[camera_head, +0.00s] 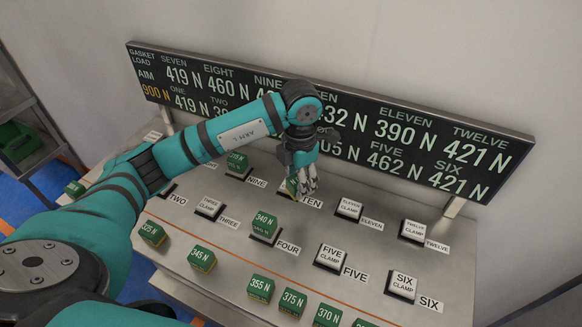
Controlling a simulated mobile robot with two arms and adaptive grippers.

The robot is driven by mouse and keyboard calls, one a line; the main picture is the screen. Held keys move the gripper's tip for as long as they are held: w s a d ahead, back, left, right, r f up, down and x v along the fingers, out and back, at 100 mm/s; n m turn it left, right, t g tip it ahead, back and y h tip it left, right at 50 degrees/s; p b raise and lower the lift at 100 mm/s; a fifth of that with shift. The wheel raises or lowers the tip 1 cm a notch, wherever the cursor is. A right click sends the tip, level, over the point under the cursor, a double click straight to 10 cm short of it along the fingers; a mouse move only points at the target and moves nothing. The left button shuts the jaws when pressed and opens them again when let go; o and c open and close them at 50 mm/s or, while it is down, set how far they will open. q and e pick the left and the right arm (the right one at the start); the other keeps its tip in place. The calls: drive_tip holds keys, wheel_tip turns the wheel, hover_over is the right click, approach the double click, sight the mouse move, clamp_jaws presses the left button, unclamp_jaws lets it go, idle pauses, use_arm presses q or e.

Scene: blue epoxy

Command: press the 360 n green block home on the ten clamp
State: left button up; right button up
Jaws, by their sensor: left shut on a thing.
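My left gripper (302,190) reaches down over the sloped panel and is shut on a green block (291,186). The block's label is too hidden by the fingers to read. The block is at the ten clamp (285,194), beside the TEN label (313,202). Most of that clamp is hidden by block and fingers, and I cannot tell whether the block is fully seated. My right gripper is not in view.
Green blocks sit on the nine clamp (237,161) and the four clamp (265,224). The eleven (349,208), twelve (414,230), three, five and six clamps are bare. Several loose blocks (261,287) line the front. A dark load board (420,130) stands behind.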

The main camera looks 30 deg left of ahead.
use_arm(q)
drive_tip(key=w+a+f+n, duration=0.1)
drive_tip(key=n, duration=0.5)
drive_tip(key=w+a+f+n, duration=0.1)
drive_tip(key=w+n, duration=0.1)
drive_tip(key=n, duration=0.4)
drive_tip(key=w+a+f+n, duration=0.1)
drive_tip(key=w+n, duration=0.1)
drive_tip(key=n, duration=0.3)
drive_tip(key=shift+a+n+p, duration=0.3)
drive_tip(key=shift+a+n, duration=0.1)
drive_tip(key=n, duration=0.2)
drive_tip(key=w+a+f+n, duration=0.1)
drive_tip(key=n, duration=0.3)
drive_tip(key=shift+w+a+f+n, duration=0.15)
drive_tip(key=shift+a+f+n, duration=0.1)
drive_tip(key=shift+n, duration=0.05)
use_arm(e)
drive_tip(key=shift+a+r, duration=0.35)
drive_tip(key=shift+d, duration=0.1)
use_arm(q)
drive_tip(key=shift+f+b, duration=0.6)
drive_tip(key=shift+f, duration=0.65)
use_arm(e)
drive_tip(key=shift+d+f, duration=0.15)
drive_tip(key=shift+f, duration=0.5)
